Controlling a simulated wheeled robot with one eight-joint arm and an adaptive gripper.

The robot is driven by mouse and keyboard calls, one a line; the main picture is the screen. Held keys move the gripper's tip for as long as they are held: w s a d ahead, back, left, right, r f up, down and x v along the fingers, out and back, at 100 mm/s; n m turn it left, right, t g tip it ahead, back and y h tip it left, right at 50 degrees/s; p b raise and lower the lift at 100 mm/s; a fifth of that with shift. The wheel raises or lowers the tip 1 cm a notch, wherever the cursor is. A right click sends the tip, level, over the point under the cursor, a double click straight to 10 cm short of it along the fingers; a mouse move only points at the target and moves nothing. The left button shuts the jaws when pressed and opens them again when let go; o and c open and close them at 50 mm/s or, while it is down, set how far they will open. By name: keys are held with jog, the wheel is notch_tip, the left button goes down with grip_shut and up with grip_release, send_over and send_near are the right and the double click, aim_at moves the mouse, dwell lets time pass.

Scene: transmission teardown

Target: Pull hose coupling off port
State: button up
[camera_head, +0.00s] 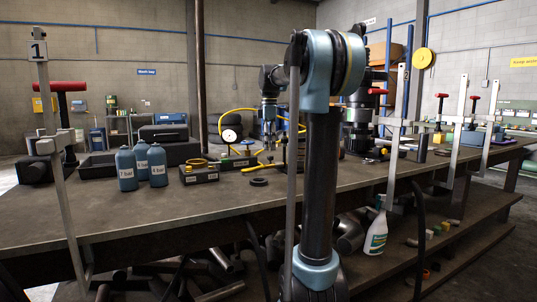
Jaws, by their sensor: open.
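My gripper (270,147) points down over the middle of the workbench, behind my upright arm link. It is small in the picture; its jaws are open and I see nothing held in them. A yellow hose (240,110) arches behind my gripper and runs to both sides of it. A yellow piece (255,168), perhaps a hose end or a handle, lies on the bench just below and left of the gripper. I cannot make out the hose coupling or its port clearly; my arm and gripper partly cover that area.
The workbench (215,205) carries blue bottles (127,168) at left, dark boxes with yellow parts (199,173), a round gauge (229,136) and a black ring (259,182). Upright clamps (456,130) stand along its front edge. Its front middle is mostly clear.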

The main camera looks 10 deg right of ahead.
notch_tip(320, 180, up, 7)
dwell(0.3)
